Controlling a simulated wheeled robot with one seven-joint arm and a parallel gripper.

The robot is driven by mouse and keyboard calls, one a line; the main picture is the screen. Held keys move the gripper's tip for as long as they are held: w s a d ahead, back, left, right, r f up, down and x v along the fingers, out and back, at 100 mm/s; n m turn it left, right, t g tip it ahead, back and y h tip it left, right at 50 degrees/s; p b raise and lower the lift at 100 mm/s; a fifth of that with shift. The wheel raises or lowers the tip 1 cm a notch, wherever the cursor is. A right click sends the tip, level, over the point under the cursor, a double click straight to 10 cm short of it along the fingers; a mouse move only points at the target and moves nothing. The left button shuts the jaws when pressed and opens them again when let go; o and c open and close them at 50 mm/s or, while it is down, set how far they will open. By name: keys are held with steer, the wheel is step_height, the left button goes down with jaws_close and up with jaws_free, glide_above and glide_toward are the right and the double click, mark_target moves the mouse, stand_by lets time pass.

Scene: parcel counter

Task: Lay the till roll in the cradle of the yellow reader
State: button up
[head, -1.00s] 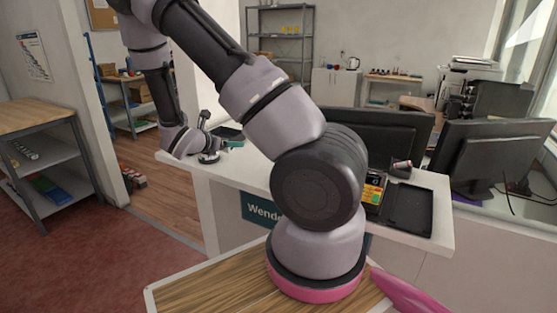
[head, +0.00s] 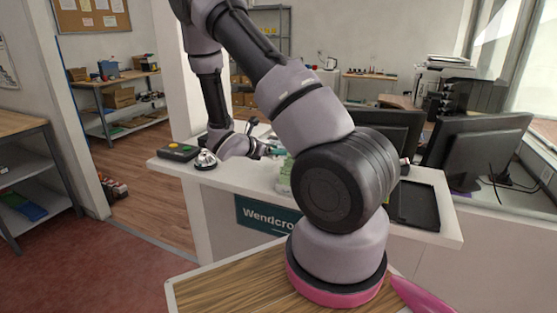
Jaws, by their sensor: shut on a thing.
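My gripper (head: 268,151) is small in the head view, over the middle of the white counter, to the right of the silver bell. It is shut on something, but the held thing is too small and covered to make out. I cannot pick out the till roll for certain. A dark device with yellow and green spots (head: 178,151) lies at the counter's left end. My arm covers the part of the counter where a yellow-faced device showed earlier, so I cannot tell which one is the yellow reader or see its cradle.
The silver bell (head: 205,160) stands near the counter's left front edge. A pale green-and-white thing (head: 283,177) stands below my gripper. A black tray (head: 418,207) lies at the right end of the counter (head: 450,235), with monitors (head: 478,150) behind it.

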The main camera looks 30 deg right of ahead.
mark_target(277, 165)
steer(key=shift+f, duration=1.7)
steer(key=shift+f, duration=0.15)
steer(key=o, duration=1.3)
steer(key=shift+o, duration=0.2)
